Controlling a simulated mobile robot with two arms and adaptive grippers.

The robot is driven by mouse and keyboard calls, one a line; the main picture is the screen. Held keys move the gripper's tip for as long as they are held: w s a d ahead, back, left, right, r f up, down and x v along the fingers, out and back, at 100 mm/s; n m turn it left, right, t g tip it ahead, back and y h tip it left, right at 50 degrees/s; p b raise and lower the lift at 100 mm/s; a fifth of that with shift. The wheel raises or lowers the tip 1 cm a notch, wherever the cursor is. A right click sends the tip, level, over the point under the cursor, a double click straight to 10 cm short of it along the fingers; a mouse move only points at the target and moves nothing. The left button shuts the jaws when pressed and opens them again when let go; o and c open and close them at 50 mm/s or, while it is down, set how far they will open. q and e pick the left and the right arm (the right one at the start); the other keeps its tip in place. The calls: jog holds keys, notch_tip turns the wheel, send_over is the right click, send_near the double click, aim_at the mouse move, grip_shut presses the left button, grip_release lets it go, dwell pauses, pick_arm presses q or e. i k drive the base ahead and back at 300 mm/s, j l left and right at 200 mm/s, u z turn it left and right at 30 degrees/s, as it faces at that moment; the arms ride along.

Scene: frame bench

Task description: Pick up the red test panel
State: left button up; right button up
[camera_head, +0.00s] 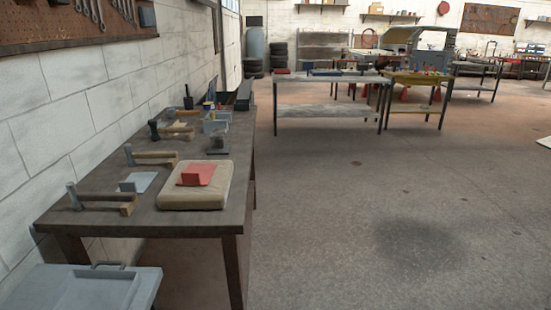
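The red test panel (198,175) lies on top of a beige cushion-like pad (185,200) with rounded corners. The pad rests near the front right edge of a dark workbench (185,222) along the left wall. The panel has a raised red part on a flatter red piece. Nothing touches the panel from above. Neither of my grippers shows in the head view.
Hammers on wooden blocks (105,198) and a grey plate with a block (136,183) lie left of the pad. A grey metal case (85,290) stands in front of the bench. Open concrete floor (370,220) lies to the right. Other worktables (330,80) stand farther back.

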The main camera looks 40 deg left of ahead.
aim_at(195, 174)
jog(key=i+l+u, duration=0.1)
jog(key=i+u, duration=0.2)
jog(key=i, duration=0.2)
jog(key=i+l+u, duration=0.25)
jog(key=i, duration=0.2)
jog(key=i+l+u, duration=0.3)
jog(key=i, duration=0.15)
